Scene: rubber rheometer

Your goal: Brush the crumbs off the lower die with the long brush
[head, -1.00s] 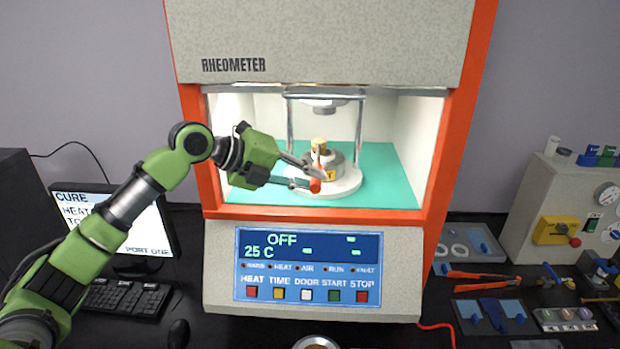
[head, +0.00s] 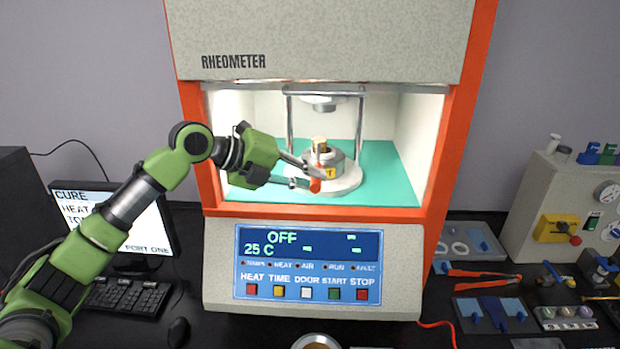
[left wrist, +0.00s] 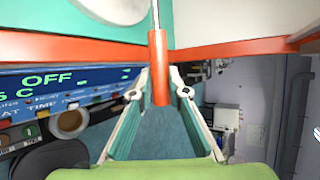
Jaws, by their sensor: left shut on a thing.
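The lower die (head: 337,161) is a grey metal cylinder on a white round base (head: 345,186) inside the open rheometer chamber. My left gripper (head: 309,176) is at the chamber's front, shut on the orange handle of the long brush (head: 315,186). The brush points into the chamber, and its tan bristles (head: 319,143) show over the die; I cannot tell whether they touch it. In the left wrist view the orange handle (left wrist: 158,70) lies between the fingertips, with a thin metal shaft beyond. Crumbs cannot be made out. My right gripper is not in view.
The upper die (head: 325,103) hangs above, between two metal posts. Orange frame sides (head: 436,165) bound the chamber opening. A control panel (head: 308,265) reading OFF and 25 C is below. A monitor (head: 115,225) stands left; tools, trays and a beige box (head: 550,210) are right.

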